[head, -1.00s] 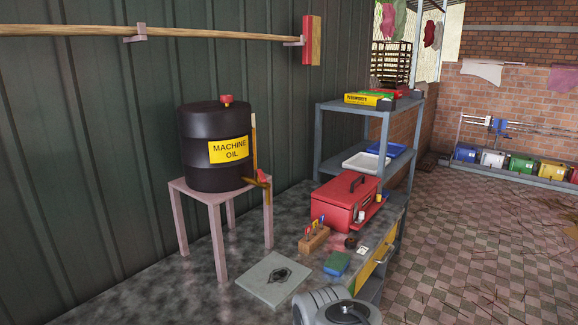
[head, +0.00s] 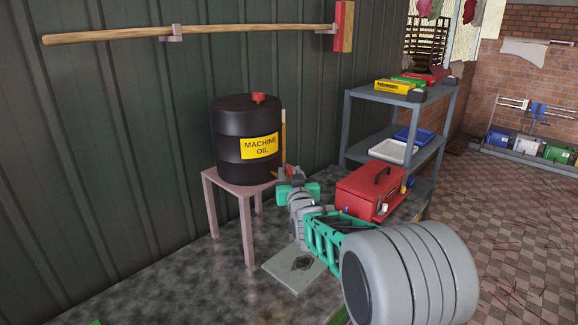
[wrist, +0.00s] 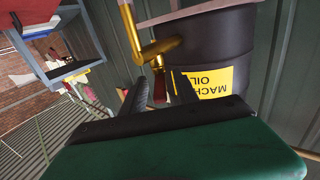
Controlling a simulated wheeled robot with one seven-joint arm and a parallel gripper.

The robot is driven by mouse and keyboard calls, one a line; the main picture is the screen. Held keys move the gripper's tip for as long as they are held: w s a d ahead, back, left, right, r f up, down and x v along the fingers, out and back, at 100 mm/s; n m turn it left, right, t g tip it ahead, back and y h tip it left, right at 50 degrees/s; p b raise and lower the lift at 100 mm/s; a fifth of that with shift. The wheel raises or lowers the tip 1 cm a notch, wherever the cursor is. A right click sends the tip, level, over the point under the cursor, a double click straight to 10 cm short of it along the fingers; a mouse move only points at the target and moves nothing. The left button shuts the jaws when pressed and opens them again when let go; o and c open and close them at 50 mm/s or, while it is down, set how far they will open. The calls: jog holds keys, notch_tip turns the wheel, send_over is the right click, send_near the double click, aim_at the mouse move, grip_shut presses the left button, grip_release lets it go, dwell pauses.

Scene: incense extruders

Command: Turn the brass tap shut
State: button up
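The brass tap shows in the wrist view (wrist: 158,50), low on the black machine oil drum (head: 230,155). Its red handle (wrist: 160,88) points towards my gripper. The drum stands upright on a pink stool (head: 212,183) and also shows in the wrist view (wrist: 225,45). My gripper (wrist: 160,90) is open, with one dark finger on each side of the red handle's end. I cannot tell whether either finger touches the handle. In the head view my gripper (head: 290,178) is at the drum's lower right and hides most of the tap.
A red toolbox (head: 365,190) stands right of my arm, by a grey shelf (head: 400,97) holding trays. A grey slab with a dark stain (head: 290,272) lies below the stool. The corrugated wall (head: 110,130) is close behind the drum.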

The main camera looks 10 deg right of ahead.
jog(key=shift+w, duration=0.95)
grip_shut()
dwell(0.7)
